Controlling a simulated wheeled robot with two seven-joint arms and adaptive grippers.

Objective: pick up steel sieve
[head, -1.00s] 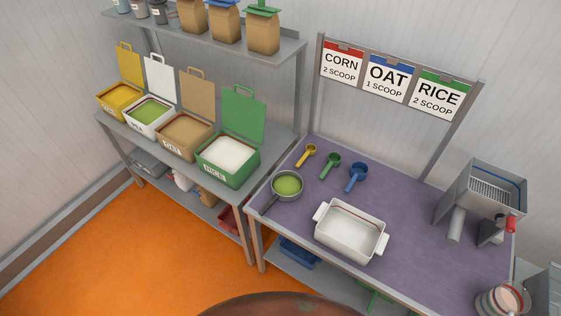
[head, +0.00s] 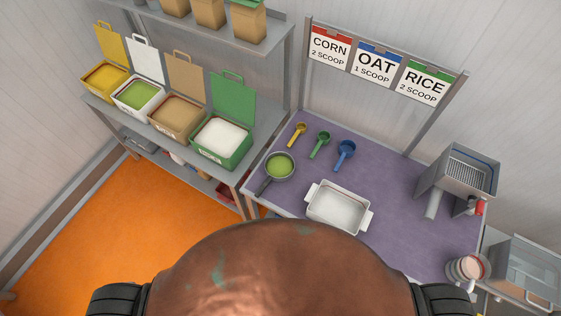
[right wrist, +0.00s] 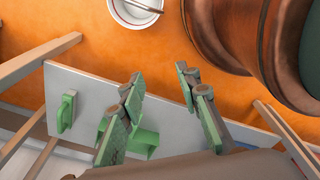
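The steel sieve (head: 266,182) is a round grey pan with a long handle, near the left edge of the purple table (head: 400,235) in the head view. Green material shows inside its bowl, and its handle points toward the lower left. No gripper is near it in the head view. My right gripper (right wrist: 160,80) shows in the right wrist view with its green-padded fingers spread apart and nothing held between them. The sieve is not seen in the right wrist view. My left gripper is out of view.
A white tray (head: 337,225) sits right of the sieve. Yellow (head: 298,133), green (head: 320,142) and blue (head: 344,152) scoops lie behind it. Open ingredient bins, including a green one (head: 222,158), stand on the left shelf. In the right wrist view, a grey board (right wrist: 85,85) lies beyond the fingers.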

